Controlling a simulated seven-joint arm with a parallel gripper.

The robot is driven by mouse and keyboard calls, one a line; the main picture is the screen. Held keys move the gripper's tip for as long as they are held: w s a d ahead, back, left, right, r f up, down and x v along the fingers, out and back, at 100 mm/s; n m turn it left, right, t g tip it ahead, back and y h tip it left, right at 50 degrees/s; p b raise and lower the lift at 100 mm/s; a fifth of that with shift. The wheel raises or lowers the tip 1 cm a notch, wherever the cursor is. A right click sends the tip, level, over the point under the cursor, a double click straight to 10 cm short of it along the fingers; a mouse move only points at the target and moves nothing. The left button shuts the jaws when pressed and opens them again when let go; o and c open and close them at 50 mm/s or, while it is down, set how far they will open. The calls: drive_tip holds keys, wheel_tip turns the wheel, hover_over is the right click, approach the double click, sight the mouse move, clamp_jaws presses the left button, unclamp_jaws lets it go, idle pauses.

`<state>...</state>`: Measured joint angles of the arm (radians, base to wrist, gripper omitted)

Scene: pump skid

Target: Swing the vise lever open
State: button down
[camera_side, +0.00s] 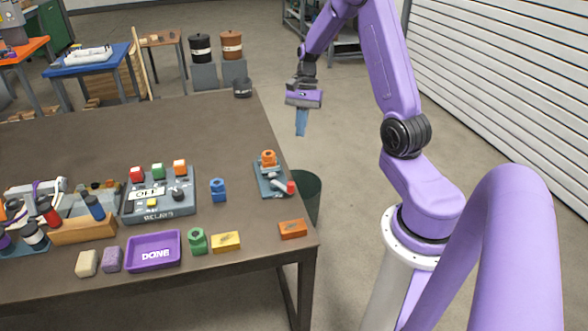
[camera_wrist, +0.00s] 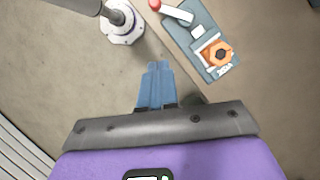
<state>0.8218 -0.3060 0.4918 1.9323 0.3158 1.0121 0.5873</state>
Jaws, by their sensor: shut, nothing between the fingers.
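The vise (camera_side: 268,186) is a grey-blue base at the right end of the table, with an orange nut-like part (camera_side: 268,158) at its far end. Its lever (camera_side: 281,186) is pale with a red knob (camera_side: 291,187), which points toward the table's right edge. In the wrist view the vise (camera_wrist: 196,38) lies at upper right, with the lever (camera_wrist: 175,12) and red knob (camera_wrist: 155,4) at the top edge. My gripper (camera_side: 301,133) has blue fingers held together and empty. It hangs above and beyond the vise, apart from it; its fingertips (camera_wrist: 156,66) point down.
A grey relay box (camera_side: 158,206) with coloured buttons stands left of the vise, with a blue part (camera_side: 218,190) between. A purple tray (camera_side: 153,251), green part (camera_side: 197,241), yellow block (camera_side: 226,242) and orange block (camera_side: 292,229) line the front. A dark bin (camera_side: 311,197) stands beyond the right edge.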

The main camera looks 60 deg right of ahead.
idle(0.3)
drive_tip(key=a+f, duration=0.2)
drive_tip(key=f, duration=0.1)
drive_tip(key=s+a+f, duration=0.1)
drive_tip(key=a+f, duration=0.1)
drive_tip(key=f, duration=0.1)
drive_tip(key=a+f, duration=0.2)
drive_tip(key=f, duration=0.1)
drive_tip(key=shift+s+a+f, duration=0.15)
drive_tip(key=shift+s+a, duration=0.3)
drive_tip(key=shift+a, duration=0.3)
